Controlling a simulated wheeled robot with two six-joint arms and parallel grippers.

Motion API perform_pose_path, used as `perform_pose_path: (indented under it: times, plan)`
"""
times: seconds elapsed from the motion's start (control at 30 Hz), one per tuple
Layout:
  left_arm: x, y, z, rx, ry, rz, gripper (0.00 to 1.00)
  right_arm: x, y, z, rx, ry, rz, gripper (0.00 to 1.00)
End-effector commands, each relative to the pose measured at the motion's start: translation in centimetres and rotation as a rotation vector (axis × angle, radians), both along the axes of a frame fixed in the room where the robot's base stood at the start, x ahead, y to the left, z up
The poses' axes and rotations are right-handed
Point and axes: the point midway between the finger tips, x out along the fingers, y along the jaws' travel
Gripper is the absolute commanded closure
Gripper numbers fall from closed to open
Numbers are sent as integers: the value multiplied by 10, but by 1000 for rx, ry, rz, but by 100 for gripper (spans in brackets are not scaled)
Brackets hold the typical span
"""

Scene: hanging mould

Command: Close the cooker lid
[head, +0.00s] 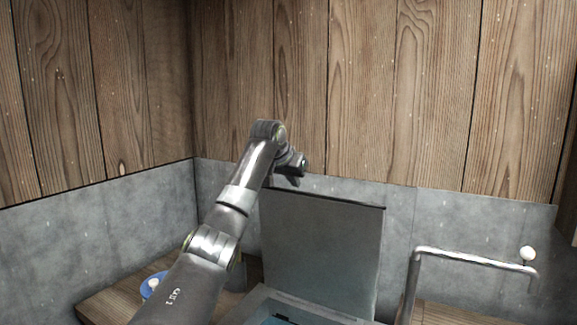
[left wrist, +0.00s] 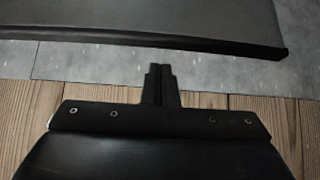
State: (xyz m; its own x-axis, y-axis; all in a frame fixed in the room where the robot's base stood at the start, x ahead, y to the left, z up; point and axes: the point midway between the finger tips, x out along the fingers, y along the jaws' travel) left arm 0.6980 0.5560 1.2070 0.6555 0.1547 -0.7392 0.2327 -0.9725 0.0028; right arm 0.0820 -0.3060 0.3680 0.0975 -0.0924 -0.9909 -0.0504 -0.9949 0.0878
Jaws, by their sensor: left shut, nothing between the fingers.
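The cooker lid (head: 322,245) is a flat grey panel standing open, nearly upright, with a dark top edge. The cooker body (head: 320,312) shows only in part at the bottom of the head view, with a bluish opening below the lid. My left gripper (head: 290,181) is above the lid's upper left corner, shut and empty. In the left wrist view, its closed fingers (left wrist: 158,80) point toward the lid's dark edge (left wrist: 150,52), with a gap visible between them in the picture. My right gripper is not in view.
A bent metal rail (head: 470,257) with a white ball (head: 527,253) near its end stands right of the lid. A blue dish (head: 147,291) sits on the wooden counter (head: 105,303) at left. Grey and wooden walls close off the back.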

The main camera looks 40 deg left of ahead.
Motion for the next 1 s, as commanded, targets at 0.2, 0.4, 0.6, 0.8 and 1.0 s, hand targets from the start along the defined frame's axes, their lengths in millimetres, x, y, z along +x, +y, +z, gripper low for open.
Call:
perform_pose_path:
  times: [0.2,0.4,0.6,0.8,1.0]
  plan:
    - [-22,-3,0,7,-4,1,100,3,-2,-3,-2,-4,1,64]
    - [-33,-7,-1,5,-3,1,100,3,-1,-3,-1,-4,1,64]
    - [-36,-8,-1,3,-2,1,100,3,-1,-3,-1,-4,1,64]
    - [-36,-8,-1,3,-2,1,100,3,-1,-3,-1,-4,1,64]
    - [-36,-8,-2,7,-13,1,100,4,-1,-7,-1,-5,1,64]
